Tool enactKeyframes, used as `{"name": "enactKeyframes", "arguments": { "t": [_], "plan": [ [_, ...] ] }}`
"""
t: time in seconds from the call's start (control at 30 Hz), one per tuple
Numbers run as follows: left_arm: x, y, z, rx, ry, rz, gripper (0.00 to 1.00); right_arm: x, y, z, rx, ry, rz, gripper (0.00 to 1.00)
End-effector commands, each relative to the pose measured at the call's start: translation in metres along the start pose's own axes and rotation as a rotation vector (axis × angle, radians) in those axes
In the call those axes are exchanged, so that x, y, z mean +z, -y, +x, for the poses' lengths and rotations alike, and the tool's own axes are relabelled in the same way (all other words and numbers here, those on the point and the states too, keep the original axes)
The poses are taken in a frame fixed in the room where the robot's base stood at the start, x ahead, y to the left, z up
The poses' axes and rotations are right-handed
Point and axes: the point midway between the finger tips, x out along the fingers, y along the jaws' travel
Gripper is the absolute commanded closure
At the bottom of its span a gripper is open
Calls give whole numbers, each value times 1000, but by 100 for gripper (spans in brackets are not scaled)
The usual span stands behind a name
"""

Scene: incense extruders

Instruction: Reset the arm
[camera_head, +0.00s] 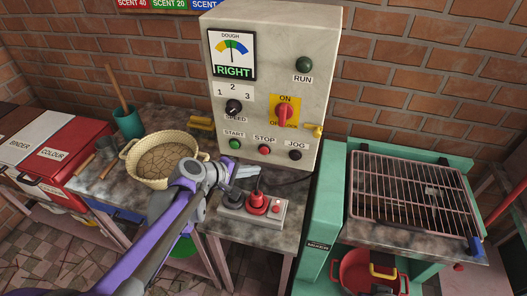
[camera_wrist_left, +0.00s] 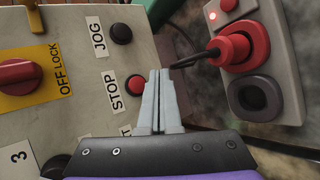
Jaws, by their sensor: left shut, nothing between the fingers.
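My left gripper (camera_head: 247,171) is shut and empty in the head view, in front of the lower part of the control panel (camera_head: 326,100). Its closed fingers also show in the left wrist view (camera_wrist_left: 158,100), pointing up between the panel's STOP button (camera_wrist_left: 136,85) and the grey box with a red plug (camera_wrist_left: 230,50). In the head view the fingers are just above that box (camera_head: 270,215) and seem apart from it. My right gripper is not in view.
A woven basket (camera_head: 151,182) with cracked brown dough stands left of my arm, and a teal cup (camera_head: 129,124) behind it. A teal-framed machine with a wire grill (camera_head: 400,195) is at right. Red bins (camera_head: 52,160) stand at far left. A red pot (camera_head: 357,270) sits below the grill.

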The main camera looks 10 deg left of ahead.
Motion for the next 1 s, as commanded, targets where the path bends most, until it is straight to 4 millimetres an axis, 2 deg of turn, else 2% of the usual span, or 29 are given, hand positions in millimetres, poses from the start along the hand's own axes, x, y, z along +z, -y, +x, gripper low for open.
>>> {"name": "enactKeyframes", "arguments": {
  "t": [0.5, 0.63, 0.77, 0.9, 1.0],
  "plan": [
    [2, 1, -2, -1, 0, 3, 100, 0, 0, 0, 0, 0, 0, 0],
    [16, 8, -10, -44, -1, 68, 100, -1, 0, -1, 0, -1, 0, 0],
    [51, 32, -33, -164, -2, 257, 100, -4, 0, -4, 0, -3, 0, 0],
    [88, 76, -72, -341, 2, 544, 100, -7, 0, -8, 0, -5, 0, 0],
    [104, 108, -99, -460, 8, 746, 100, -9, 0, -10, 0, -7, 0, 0]
  ]
}}
